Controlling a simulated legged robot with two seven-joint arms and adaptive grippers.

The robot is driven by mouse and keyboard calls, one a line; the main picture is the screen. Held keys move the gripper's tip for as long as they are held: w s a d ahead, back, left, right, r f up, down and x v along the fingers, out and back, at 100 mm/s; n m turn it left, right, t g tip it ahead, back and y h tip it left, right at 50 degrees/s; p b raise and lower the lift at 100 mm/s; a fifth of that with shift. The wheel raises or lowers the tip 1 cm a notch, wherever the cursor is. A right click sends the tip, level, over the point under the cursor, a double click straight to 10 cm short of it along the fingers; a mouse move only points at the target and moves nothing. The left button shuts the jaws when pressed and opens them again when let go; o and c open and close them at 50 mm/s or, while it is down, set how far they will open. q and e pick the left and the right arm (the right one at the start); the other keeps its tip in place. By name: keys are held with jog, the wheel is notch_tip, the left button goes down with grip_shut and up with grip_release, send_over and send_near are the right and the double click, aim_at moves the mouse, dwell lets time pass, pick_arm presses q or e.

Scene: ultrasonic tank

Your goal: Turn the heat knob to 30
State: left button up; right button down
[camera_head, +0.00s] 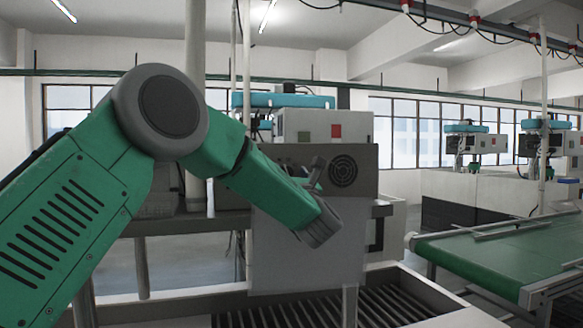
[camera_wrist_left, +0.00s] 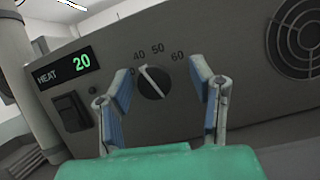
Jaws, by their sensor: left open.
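The heat knob (camera_wrist_left: 153,82) is a dark round dial with a white line, on the grey control panel (camera_wrist_left: 225,50) in the left wrist view. Its line slants from upper left to lower right. The labels 40, 50 and 60 show around it; a label at its left is partly hidden by a finger. The HEAT display (camera_wrist_left: 66,69) reads 20 in green. My left gripper (camera_wrist_left: 160,72) is open, with its fingers on either side of the knob in the picture; contact cannot be told. In the head view my left gripper (camera_head: 317,172) is at the machine's front, and the knob cannot be made out.
A black rocker switch (camera_wrist_left: 71,112) is below the display. A round fan grille (camera_head: 343,170) is right of my gripper. A slatted tank (camera_head: 330,310) lies below the machine, and a green conveyor (camera_head: 490,255) stands at the right.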

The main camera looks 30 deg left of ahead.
pick_arm(q)
jog(key=shift+a+f, duration=0.1)
jog(key=shift+a, duration=0.8)
jog(key=c, duration=0.6)
jog(key=shift+w+d, duration=0.1)
jog(key=shift+d, duration=0.05)
grip_shut()
jog(key=shift+d, duration=0.1)
pick_arm(e)
jog(key=shift+a+r, duration=0.15)
jog(key=shift+a, duration=0.2)
